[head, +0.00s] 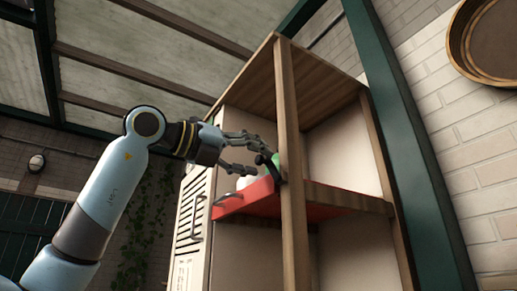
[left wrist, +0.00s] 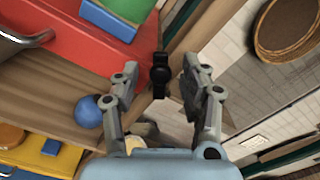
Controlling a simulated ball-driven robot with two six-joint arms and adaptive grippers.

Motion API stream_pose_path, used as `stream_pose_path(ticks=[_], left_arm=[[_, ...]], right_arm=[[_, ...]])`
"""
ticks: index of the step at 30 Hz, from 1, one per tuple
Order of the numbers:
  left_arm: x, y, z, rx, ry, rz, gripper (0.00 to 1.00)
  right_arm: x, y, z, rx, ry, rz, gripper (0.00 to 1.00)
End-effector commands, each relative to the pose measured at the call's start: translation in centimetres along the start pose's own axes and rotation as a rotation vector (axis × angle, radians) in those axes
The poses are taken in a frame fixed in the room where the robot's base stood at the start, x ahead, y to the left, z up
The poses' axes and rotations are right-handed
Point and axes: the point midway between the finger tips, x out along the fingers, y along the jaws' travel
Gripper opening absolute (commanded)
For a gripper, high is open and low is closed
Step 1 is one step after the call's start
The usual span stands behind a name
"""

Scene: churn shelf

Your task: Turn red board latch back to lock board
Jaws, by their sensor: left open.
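The red board (head: 245,197) forms a shelf level in the wooden cabinet, with a metal handle on its left end. It also shows in the left wrist view (left wrist: 95,45). The black latch (left wrist: 160,76) is on the wooden front post beside the board's edge; it looks long from top to bottom in the left wrist view. In the head view the latch (head: 267,160) is small and partly hidden by the fingers. My left gripper (head: 262,158) is open at the post. Its fingers (left wrist: 163,85) are on either side of the latch; contact cannot be told. My right gripper is out of view.
Green (left wrist: 132,8) and blue (left wrist: 110,20) blocks stand on the red board. The wooden post (head: 290,230) runs down close by. A round basket (head: 492,45) hangs on the right wall.

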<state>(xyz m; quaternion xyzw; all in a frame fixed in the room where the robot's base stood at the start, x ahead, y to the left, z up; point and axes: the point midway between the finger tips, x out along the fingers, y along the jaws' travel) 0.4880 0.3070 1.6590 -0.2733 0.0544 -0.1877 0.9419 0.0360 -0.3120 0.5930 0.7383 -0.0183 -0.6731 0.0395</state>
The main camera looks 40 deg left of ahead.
Motion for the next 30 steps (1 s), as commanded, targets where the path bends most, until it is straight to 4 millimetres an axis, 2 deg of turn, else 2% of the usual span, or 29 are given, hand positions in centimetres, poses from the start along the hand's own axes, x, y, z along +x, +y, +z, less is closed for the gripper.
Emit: stream_pose_path(ticks=[5,14,24,30], left_arm=[[1.4,0.0,0.0,-0.002,0.001,0.0,0.45],[1.6,0.1,-0.1,-0.001,0.0,0.001,0.43],[1.6,0.1,-0.1,-0.001,0.0,0.001,0.0],[1.6,0.1,-0.1,-0.003,0.0,0.001,0.0]], right_arm=[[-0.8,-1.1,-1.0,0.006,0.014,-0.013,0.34],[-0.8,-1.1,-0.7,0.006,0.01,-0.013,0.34],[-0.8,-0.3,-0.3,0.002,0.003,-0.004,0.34],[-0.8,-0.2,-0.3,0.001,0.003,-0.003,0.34]])
